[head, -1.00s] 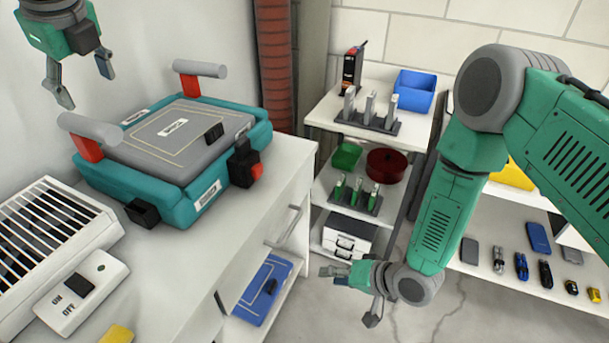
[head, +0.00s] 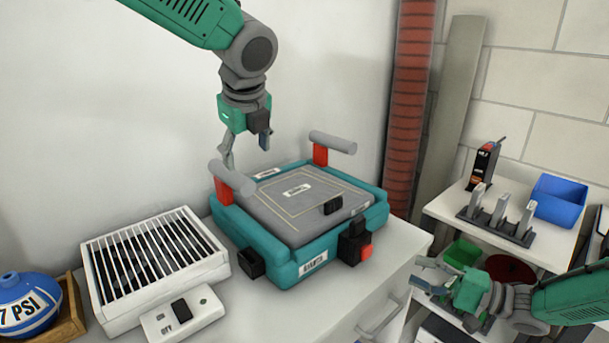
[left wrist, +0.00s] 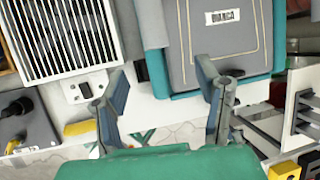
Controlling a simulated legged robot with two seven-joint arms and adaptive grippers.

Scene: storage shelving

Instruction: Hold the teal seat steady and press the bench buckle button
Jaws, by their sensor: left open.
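The teal seat (head: 285,268) with a grey pad lies on the white counter. It also shows in the left wrist view (left wrist: 157,72). The black buckle (head: 353,240) with its red button (head: 366,251) sits at the seat's front right side. My left gripper (head: 246,150) is open and empty above the seat's back left part, apart from it. Its spread fingers (left wrist: 165,100) show in the left wrist view with nothing between them. My right gripper (head: 448,292) is low at the right, beyond the counter edge; its fingers look spread and empty, touching neither seat nor buckle.
Two grey bars on red posts (head: 320,153) rise from the seat's sides. A slatted white heater (head: 155,265) and a switch box (head: 180,318) stand left of it. A blue ball (head: 28,305) is far left. Shelving with a blue bin (head: 558,200) stands right.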

